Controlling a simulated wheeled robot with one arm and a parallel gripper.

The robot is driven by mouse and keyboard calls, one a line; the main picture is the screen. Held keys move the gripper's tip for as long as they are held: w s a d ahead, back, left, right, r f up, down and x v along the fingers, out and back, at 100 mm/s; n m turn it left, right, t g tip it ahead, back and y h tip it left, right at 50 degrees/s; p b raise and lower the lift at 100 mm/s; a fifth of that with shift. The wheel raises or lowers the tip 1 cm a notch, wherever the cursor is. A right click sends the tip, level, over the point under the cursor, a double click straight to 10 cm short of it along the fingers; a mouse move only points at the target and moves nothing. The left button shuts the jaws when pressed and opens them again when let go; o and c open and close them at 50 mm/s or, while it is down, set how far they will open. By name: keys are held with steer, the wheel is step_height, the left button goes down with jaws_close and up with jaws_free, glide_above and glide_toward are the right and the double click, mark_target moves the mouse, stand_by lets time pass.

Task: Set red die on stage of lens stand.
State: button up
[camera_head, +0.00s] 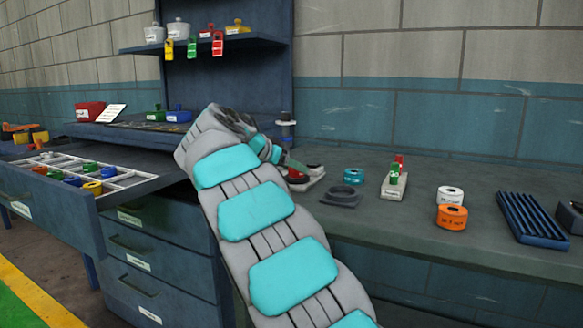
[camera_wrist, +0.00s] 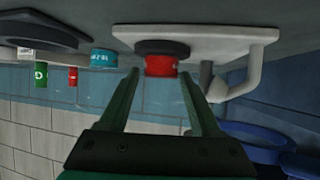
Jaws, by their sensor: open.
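The wrist view is upside down. The red die (camera_wrist: 160,66) is a short red cylinder sitting on the dark round stage (camera_wrist: 162,47) of the white lens stand (camera_wrist: 225,36). A bent white post rises from the stand beside it. My gripper (camera_wrist: 159,74) is open, its two fingertips on either side of the die with gaps visible. I cannot tell how far the tips reach past it. In the head view, the red die (camera_head: 295,177) and the stand's white base (camera_head: 314,178) show partly behind my gripper (camera_head: 296,166).
A dark flat piece (camera_head: 342,196), a teal roll (camera_head: 353,176) and a white block with red and green pegs (camera_head: 394,185) stand right of the stand. White (camera_head: 450,194) and orange (camera_head: 452,217) rolls and a blue rack (camera_head: 532,218) lie farther right. An open drawer (camera_head: 85,178) is left.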

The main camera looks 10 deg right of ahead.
steer(key=v, duration=1.1)
steer(key=shift+s+a+b, duration=0.15)
steer(key=shift+a+b, duration=0.15)
steer(key=shift+b, duration=0.05)
steer(key=shift+a, duration=0.1)
